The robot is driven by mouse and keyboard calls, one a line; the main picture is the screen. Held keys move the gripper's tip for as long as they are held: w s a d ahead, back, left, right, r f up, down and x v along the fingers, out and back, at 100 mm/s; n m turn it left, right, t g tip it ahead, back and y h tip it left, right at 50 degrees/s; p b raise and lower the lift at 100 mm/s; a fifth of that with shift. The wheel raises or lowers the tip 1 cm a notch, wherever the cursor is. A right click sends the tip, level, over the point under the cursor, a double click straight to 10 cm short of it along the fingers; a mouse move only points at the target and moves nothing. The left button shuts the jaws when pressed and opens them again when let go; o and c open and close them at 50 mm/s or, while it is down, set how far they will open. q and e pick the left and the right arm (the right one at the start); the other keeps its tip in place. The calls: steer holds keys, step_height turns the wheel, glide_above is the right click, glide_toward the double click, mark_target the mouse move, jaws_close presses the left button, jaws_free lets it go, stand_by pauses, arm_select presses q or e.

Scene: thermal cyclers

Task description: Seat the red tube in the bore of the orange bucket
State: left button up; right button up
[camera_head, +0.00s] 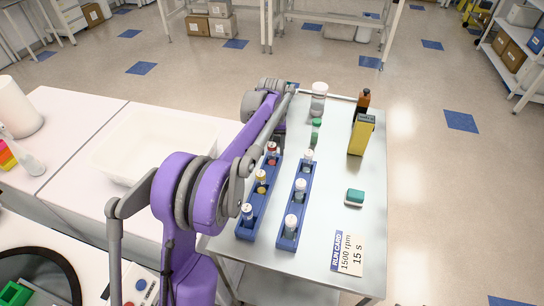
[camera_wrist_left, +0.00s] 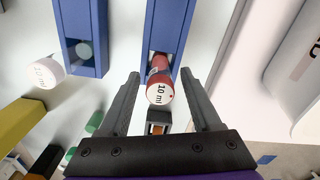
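The red tube (camera_head: 272,152) stands at the far end of the left blue rack (camera_head: 245,229). In the left wrist view the red tube (camera_wrist_left: 160,81) shows its white cap marked "10 ml". My left gripper (camera_wrist_left: 160,75) is open, with one finger on each side of the tube and visible gaps to both. In the head view my left arm reaches over the cart, and its wrist is just beyond the tube; the fingertips are hard to make out. I cannot make out the orange bucket. A dark round bowl (camera_head: 62,262) with a green bucket (camera_head: 15,293) shows at lower left. My right gripper is not in view.
A second blue rack (camera_head: 287,242) with white-capped tubes stands to the right. A yellow box (camera_head: 361,135), a brown bottle (camera_head: 363,100) and a white-lidded jar (camera_head: 318,100) stand at the back. A run card (camera_head: 348,253) lies at front right. A white tray (camera_head: 120,165) sits left.

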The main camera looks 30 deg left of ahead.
arm_select(q)
jaws_close()
steer(key=shift+r, duration=0.1)
